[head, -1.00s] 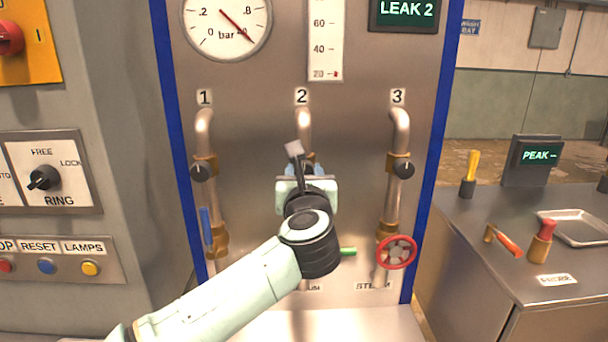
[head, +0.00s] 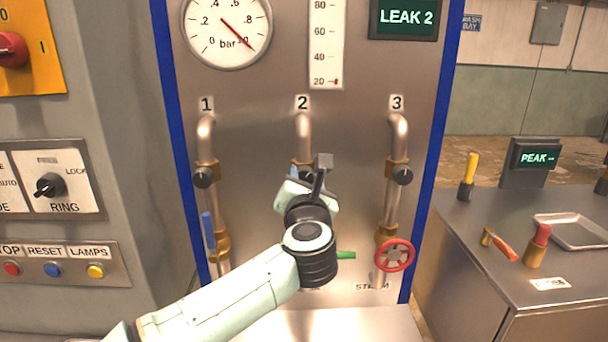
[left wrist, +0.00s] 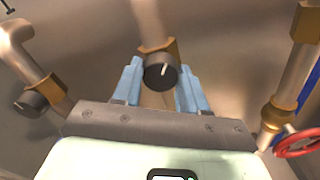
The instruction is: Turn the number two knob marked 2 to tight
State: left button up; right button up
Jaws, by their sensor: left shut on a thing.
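The number 2 knob (left wrist: 161,73) is a black round knob with a white mark, on a brass fitting of the middle pipe. In the left wrist view it sits between my two blue fingers, its mark pointing up and slightly right in that picture. My left gripper (left wrist: 160,80) is shut on it. In the head view the gripper (head: 300,174) is at the middle pipe (head: 303,135), below the label 2 (head: 302,103), and its body hides the knob. The gripper is tilted there. The leak display (head: 406,17) reads LEAK 2. My right gripper is not in view.
Similar black knobs sit on pipe 1 (head: 204,178) and pipe 3 (head: 402,176). A blue lever (head: 208,229), a green handle (head: 346,255) and a red handwheel (head: 395,256) are lower on the panel. A bench (head: 480,240) with tools stands at the right.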

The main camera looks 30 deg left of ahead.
pick_arm(q)
jog(key=m+p, duration=0.3)
jog(key=m, duration=0.3)
jog(key=shift+r+m, duration=0.15)
jog(key=shift+m, duration=0.15)
jog(key=m+p, duration=0.3)
jog(key=m, duration=0.1)
jog(key=shift+m, duration=0.3)
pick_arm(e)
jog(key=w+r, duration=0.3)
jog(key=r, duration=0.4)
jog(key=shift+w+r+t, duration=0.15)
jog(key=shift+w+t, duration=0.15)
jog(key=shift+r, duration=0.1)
pick_arm(q)
jog(key=o, duration=1)
jog(key=shift+o, duration=0.2)
jog(key=shift+s, duration=0.1)
jog(key=b+v, duration=0.2)
jog(key=v, duration=1.1)
jog(key=shift+d+b, duration=0.15)
jog(key=shift+b, duration=0.15)
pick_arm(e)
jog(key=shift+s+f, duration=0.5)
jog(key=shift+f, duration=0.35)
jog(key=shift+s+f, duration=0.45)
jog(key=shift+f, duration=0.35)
